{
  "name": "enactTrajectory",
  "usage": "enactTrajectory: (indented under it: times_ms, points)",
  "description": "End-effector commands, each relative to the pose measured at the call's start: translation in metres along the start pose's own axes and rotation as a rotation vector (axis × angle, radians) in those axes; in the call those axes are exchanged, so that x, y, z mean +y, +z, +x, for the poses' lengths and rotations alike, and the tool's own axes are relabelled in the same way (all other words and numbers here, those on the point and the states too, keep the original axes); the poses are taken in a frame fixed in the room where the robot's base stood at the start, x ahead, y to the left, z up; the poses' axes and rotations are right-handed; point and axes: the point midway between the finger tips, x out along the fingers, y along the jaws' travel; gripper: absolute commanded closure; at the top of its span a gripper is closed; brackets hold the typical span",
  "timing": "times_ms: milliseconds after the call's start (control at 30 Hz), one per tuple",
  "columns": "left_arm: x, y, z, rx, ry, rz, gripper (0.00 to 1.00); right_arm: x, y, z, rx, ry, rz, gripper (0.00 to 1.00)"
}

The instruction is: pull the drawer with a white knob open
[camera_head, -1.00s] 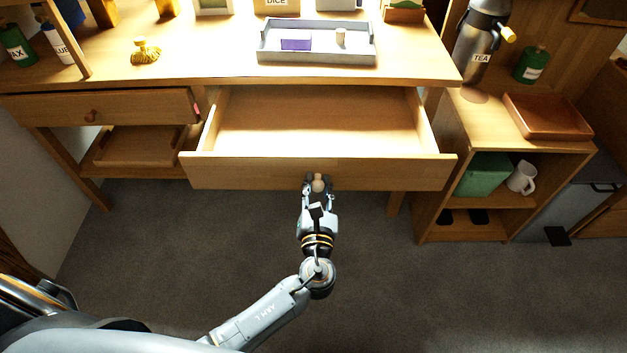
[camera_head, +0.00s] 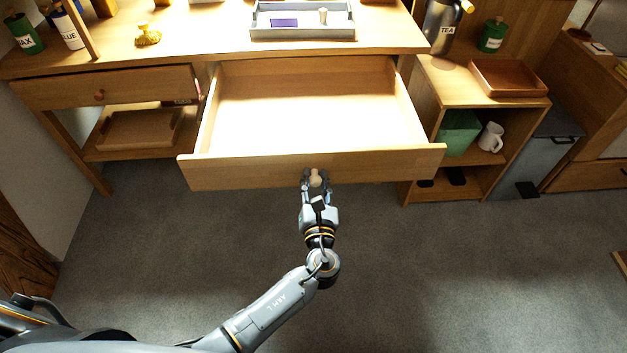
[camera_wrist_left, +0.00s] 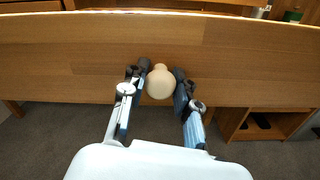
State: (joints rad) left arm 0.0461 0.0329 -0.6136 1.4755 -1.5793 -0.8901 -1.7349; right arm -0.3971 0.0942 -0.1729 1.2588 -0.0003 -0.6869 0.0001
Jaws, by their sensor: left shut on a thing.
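The wide drawer (camera_head: 260,172) in the middle of the bench stands well out from the bench, and its inside looks empty. Its pale, whitish knob (camera_head: 316,178) sits at the middle of the front. My left gripper (camera_head: 315,182) is shut on this knob, one finger on each side. In the left wrist view the round knob (camera_wrist_left: 160,82) shows between the two fingertips, against the wooden drawer front (camera_wrist_left: 230,60). My right gripper is in neither view.
A second drawer (camera_head: 140,88) with a reddish-brown knob (camera_head: 99,96) is closed at the left. A grey tray (camera_head: 262,33) lies on the bench top. Grey floor lies clear in front.

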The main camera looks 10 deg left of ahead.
Motion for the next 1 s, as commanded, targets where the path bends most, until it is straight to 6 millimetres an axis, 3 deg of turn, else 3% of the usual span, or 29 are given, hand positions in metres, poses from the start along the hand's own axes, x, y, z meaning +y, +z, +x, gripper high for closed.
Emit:
enactTrajectory:
  times_ms: [167,200,300,667,767,1000]
  points:
    - [0.0,0.001,0.0,-0.001,0.001,-0.001,1.0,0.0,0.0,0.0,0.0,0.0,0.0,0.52]
    - [0.0,0.001,0.0,-0.001,0.001,-0.001,0.67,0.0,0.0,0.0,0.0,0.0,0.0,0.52]
    - [0.0,0.001,0.0,-0.001,0.001,-0.001,0.47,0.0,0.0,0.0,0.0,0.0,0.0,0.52]
    - [0.0,0.0,-0.004,0.0,0.0,-0.001,0.47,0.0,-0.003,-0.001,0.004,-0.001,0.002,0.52]
    - [0.0,-0.001,-0.015,0.002,-0.001,0.0,0.47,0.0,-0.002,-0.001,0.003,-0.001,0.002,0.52]
    - [0.0,-0.001,-0.065,0.003,-0.002,-0.002,0.47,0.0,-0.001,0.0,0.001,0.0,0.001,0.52]
